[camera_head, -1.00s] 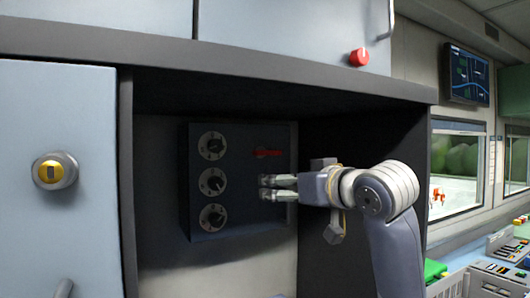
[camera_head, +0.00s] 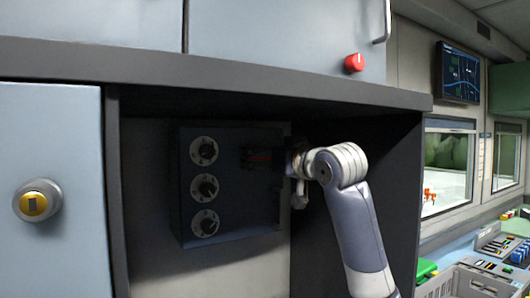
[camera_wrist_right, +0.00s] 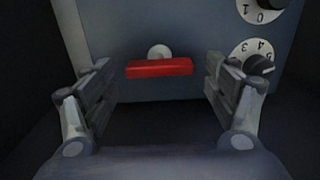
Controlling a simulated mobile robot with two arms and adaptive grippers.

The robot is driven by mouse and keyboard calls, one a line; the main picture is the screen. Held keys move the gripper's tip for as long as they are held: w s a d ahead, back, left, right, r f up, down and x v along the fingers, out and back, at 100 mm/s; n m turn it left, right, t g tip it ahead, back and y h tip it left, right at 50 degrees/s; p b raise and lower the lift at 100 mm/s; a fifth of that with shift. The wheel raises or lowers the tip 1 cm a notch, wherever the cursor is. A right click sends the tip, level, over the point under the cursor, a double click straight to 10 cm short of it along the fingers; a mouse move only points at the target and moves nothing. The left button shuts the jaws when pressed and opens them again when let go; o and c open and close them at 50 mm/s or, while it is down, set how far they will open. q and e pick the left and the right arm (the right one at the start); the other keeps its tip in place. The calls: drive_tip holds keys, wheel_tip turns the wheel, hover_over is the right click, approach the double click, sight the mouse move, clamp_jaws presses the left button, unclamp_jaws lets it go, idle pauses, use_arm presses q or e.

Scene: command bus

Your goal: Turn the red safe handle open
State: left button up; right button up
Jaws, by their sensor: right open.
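The dark safe (camera_head: 235,215) sits inside an open cabinet niche, with black numbered dials down the left of its door. Its red handle (camera_wrist_right: 160,68) is a short horizontal bar on a round pale hub in the right wrist view. My left gripper is not in view.
The dark niche wall (camera_head: 360,190) is close to the right of my arm, and the shelf edge (camera_head: 250,85) runs above it. A red knob (camera_head: 355,62) is on the upper cabinet. A yellow-centred lock (camera_head: 37,202) is on the left door.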

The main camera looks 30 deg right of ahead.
drive_tip(key=shift+w, duration=0.25)
drive_tip(key=c, duration=1.1)
drive_tip(key=shift+o, duration=0.2)
